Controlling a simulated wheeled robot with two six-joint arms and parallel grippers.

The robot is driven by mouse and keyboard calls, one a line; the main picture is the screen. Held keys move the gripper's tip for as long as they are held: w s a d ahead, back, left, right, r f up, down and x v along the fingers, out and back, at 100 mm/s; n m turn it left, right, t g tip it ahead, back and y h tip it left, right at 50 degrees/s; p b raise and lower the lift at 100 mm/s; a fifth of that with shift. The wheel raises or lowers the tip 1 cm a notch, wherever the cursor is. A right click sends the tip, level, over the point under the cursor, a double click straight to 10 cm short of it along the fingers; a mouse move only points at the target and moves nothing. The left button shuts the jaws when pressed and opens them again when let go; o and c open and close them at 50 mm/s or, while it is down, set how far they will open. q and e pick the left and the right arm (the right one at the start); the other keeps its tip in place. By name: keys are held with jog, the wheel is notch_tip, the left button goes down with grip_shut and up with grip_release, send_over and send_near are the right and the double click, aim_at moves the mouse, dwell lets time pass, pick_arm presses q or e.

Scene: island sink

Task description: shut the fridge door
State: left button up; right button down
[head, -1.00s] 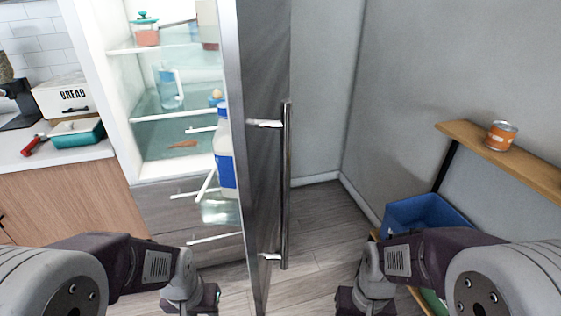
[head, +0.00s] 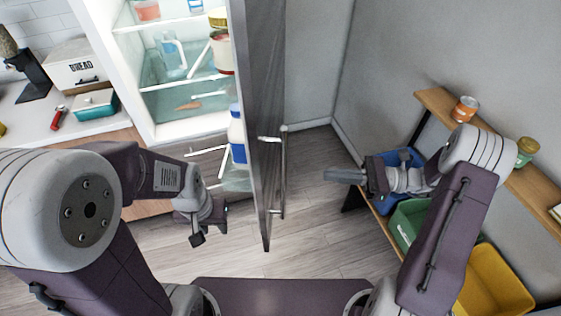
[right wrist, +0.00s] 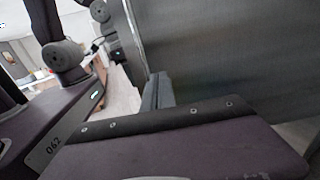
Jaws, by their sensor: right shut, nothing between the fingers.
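The fridge door (head: 262,90) stands wide open, seen nearly edge-on, with its outer face and long bar handle (head: 283,175) towards the right. The lit fridge interior (head: 160,104) shows to its left. My right gripper (head: 328,174) is shut and empty, right of the handle and apart from it in the picture, pointing left. In the right wrist view its fingers (right wrist: 157,92) show before a large grey surface (right wrist: 225,50), apparently the door. My left gripper (head: 197,239) hangs low, left of the door and in front of the fridge; its jaw opening is unclear.
A wooden shelf (head: 430,98) with a can (head: 465,109) and a jar runs along the right wall. Blue, green (head: 402,222) and yellow (head: 495,283) bins stand below it. A counter with a bread box (head: 82,66) is at left. Bottles stand in the door's shelves. Floor around the door is clear.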

aim_at(268, 171)
jog(key=a+p, duration=0.1)
jog(key=a, duration=0.3)
jog(key=a+p, duration=0.1)
jog(key=a, duration=0.4)
jog(key=a+p, duration=0.1)
jog(key=a, duration=0.3)
jog(key=shift+w+a, duration=0.15)
jog(key=shift+w, duration=0.25)
jog(key=shift+a, duration=0.4)
jog(key=shift+w+f, duration=0.1)
